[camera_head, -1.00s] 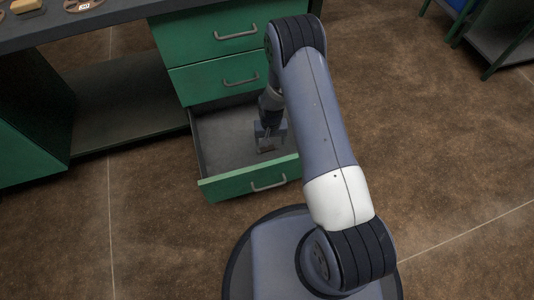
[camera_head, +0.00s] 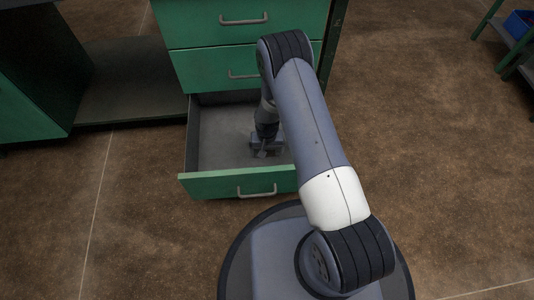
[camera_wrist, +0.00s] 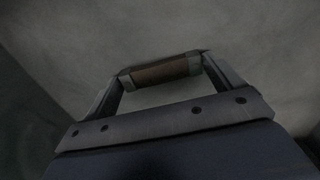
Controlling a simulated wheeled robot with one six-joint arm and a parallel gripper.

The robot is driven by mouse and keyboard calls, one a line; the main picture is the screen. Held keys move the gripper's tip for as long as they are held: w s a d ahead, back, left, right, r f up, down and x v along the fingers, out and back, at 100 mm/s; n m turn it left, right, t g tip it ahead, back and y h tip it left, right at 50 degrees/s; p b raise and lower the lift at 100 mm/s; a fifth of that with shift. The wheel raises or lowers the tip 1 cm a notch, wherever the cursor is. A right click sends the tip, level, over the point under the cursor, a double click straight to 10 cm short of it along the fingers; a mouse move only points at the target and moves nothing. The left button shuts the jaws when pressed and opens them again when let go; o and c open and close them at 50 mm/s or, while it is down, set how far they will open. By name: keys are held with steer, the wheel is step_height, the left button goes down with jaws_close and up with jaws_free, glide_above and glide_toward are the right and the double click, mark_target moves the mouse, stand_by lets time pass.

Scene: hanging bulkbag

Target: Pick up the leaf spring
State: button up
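My gripper (camera_wrist: 163,72) shows large in the wrist view. A short brown bar (camera_wrist: 160,72), which I take for the leaf spring, spans between its two fingertips, with a grey fingertip against each end. The gripper looks shut on it. In the head view, my gripper (camera_head: 262,153) points down inside the open bottom drawer (camera_head: 193,140), near its front right. The bar cannot be made out clearly there. How high the gripper is above the drawer floor is hard to tell.
The green drawer front (camera_head: 240,183) stands close in front of my base. Two shut drawers (camera_head: 245,70) are above it. An open shelf (camera_head: 130,90) is to the left. A blue bin (camera_head: 518,24) on a rack is at the far right. The brown floor is clear on the right.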

steer(key=c, duration=0.7)
steer(key=shift+o, duration=0.2)
